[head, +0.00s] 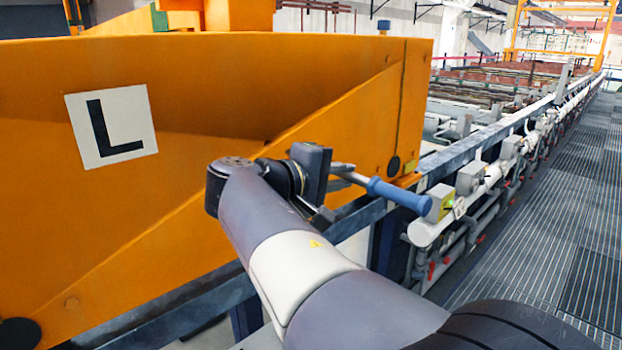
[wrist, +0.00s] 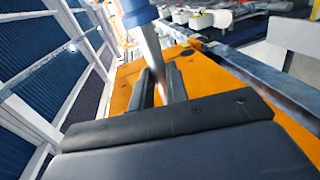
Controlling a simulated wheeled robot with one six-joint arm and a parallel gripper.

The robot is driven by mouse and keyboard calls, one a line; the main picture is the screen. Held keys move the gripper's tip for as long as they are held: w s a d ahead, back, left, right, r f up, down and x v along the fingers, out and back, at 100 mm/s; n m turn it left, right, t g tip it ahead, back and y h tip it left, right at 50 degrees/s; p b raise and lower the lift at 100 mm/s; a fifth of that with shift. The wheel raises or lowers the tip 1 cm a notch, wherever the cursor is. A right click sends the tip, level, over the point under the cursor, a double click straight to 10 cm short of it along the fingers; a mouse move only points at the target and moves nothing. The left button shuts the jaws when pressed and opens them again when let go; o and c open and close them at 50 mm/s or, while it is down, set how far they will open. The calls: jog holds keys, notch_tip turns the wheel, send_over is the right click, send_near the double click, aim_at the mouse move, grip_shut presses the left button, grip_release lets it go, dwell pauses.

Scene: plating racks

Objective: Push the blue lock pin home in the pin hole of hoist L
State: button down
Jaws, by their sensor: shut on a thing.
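The orange hoist L (head: 250,85) fills the left of the head view, with a white L plate on its side. A small blue knob (head: 383,27), which looks like the lock pin, stands upright on its top edge near the right end. I cannot see the pin hole or how deep the knob sits. My gripper (head: 343,176) is in front of the hoist's side, below and apart from the knob. It is shut on the metal shaft of a blue-handled rod (head: 400,193). The wrist view shows the shaft (wrist: 151,45) between the fingers (wrist: 158,88).
A blue-grey rail (head: 440,168) runs along the hoist's lower edge into the distance. Pale pipes and grey boxes (head: 470,177) line it on the right. The grated walkway (head: 560,230) at the right is clear.

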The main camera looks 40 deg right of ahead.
dwell(0.4)
jog(key=shift+w+a+p, duration=0.15)
jog(key=shift+w+p, duration=0.1)
jog(key=shift+w, duration=1.15)
jog(key=shift+w+a+p, duration=0.1)
jog(key=shift+w+p, duration=0.1)
jog(key=shift+w, duration=1.2)
jog(key=shift+b, duration=0.3)
jog(key=w+p, duration=0.4)
jog(key=w, duration=0.7)
jog(key=shift+a+p, duration=0.3)
jog(key=shift+a, duration=0.15)
dwell(3.0)
